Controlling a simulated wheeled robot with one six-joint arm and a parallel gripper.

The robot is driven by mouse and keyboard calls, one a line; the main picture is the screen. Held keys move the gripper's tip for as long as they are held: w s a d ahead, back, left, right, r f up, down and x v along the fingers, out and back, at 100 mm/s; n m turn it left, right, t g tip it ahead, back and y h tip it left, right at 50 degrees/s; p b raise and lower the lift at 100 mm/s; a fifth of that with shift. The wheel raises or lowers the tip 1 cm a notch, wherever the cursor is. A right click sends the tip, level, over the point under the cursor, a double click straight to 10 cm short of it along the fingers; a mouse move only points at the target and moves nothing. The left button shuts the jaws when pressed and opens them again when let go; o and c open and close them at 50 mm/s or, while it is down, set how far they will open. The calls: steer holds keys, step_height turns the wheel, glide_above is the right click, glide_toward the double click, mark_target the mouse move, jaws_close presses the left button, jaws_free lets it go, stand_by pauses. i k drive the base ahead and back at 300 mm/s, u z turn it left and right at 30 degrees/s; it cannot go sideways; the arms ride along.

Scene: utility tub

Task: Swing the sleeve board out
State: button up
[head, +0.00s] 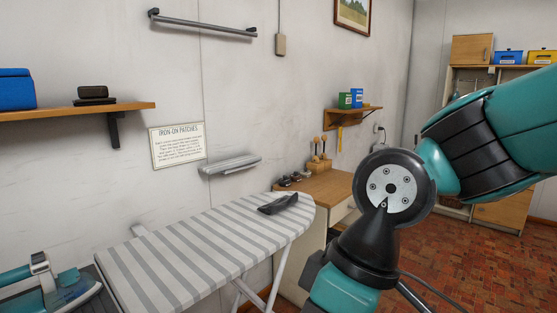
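A narrow light-grey board (230,163), which looks like the sleeve board, lies close along the wall just above the far part of the striped ironing board (200,246). Its mount is hard to make out. My arm is in the right half of the head view, bent downward, to the right of both boards and apart from them in the picture. My gripper is not visible; the arm runs out of the frame at the bottom.
A dark folded item (278,204) lies on the ironing board's far end. A teal iron (55,285) stands at the lower left. A wooden cabinet (322,190) stands behind the board. A wall shelf (75,112) is at the left. Brick floor (455,255) is open at the right.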

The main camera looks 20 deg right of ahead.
mark_target(238, 162)
steer(key=z, duration=0.45)
steer(key=i, duration=1.2)
steer(key=u, duration=0.75)
